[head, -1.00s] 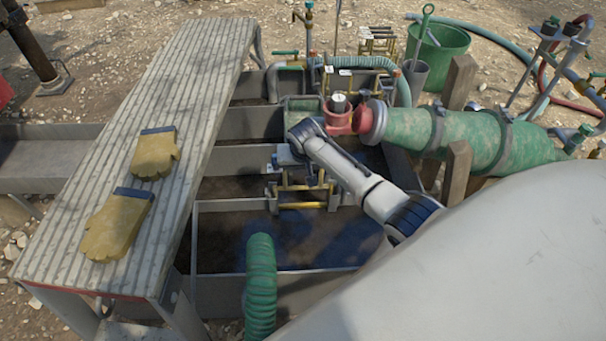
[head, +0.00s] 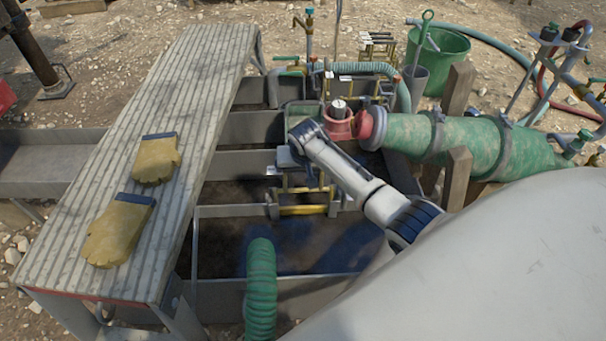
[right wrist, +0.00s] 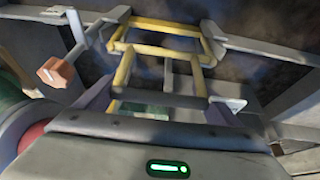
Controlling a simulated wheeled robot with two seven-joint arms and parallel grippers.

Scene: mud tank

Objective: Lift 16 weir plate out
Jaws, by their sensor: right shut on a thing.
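My right gripper (head: 290,157) reaches down into the mud tank (head: 230,212), and my arm hides part of it. It is shut on the weir plate, whose yellow frame (head: 304,210) shows just below it at a grey cross wall. In the right wrist view the yellow frame (right wrist: 160,49) extends away from the gripper (right wrist: 158,106), with dark grey bars between its sides. The exact grip point is hard to make out. A white tag shows beside the jaw (right wrist: 228,104); its number cannot be read. My left gripper is not in view.
A ribbed walkway (head: 180,110) with two yellow gloves (head: 156,158) runs along the left. A green ribbed hose (head: 261,285) stands in front. A green cylinder (head: 490,145) with red fittings (head: 339,122) lies close on the right. Similar yellow frames (head: 377,47) stand at the back.

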